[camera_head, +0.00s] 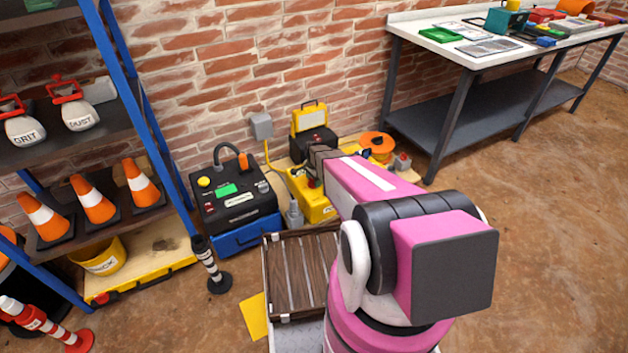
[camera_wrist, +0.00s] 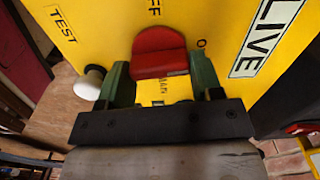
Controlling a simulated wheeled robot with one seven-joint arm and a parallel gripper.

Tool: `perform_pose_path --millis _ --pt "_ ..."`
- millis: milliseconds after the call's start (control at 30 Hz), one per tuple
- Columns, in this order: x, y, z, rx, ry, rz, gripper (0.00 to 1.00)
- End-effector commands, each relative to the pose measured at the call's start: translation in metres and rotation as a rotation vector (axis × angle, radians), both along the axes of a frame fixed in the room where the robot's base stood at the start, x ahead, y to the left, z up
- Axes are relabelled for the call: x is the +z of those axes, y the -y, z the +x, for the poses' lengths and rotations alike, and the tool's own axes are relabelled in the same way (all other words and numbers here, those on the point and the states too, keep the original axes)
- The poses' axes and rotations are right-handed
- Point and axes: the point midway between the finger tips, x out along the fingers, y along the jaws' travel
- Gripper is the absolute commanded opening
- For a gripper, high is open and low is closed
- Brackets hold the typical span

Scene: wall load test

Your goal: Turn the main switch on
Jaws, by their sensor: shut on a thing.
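The yellow switch box (camera_head: 314,207) stands on the floor by the brick wall and fills much of the wrist view (camera_wrist: 108,30). Its red main switch handle (camera_wrist: 160,50) sits between the green fingers of my gripper (camera_wrist: 160,80), which is shut on it. Partly hidden lettering ending in "FF" is just above the handle, and an "O" is to its right. "MAIN" shows below, between the fingers. A white knob (camera_wrist: 92,82) is left of the fingers, near "TEST". A "LIVE" plate (camera_wrist: 267,38) is at upper right. In the head view my arm hides most of the gripper.
A black and blue case (camera_head: 238,205) stands left of the box. An orange reel (camera_head: 378,142) is to its right, and a yellow and black case (camera_head: 311,125) is behind. A slatted wooden crate (camera_head: 300,270) is in front. The workbench (camera_head: 450,45) stands at right.

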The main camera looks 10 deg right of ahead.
Motion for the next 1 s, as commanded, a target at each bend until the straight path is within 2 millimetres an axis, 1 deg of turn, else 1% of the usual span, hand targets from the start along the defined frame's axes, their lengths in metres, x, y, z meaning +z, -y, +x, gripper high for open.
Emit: perform_pose_path --millis 300,767,800,867,900,1000 --pt "0.0 0.0 -0.0008 -0.096 -0.001 0.001 0.36" --pt "-0.0001 -0.0001 -0.0008 -0.111 0.0 0.001 0.36" --pt "-0.0001 -0.0001 -0.0008 -0.111 0.0 0.001 0.63" --pt "0.0 -0.0001 -0.0007 -0.111 0.0 0.001 0.82" --pt "0.0 0.0 -0.0007 -0.11 0.0 0.001 0.85" --pt "0.0 0.0 -0.0007 -0.11 0.0 0.001 0.85"
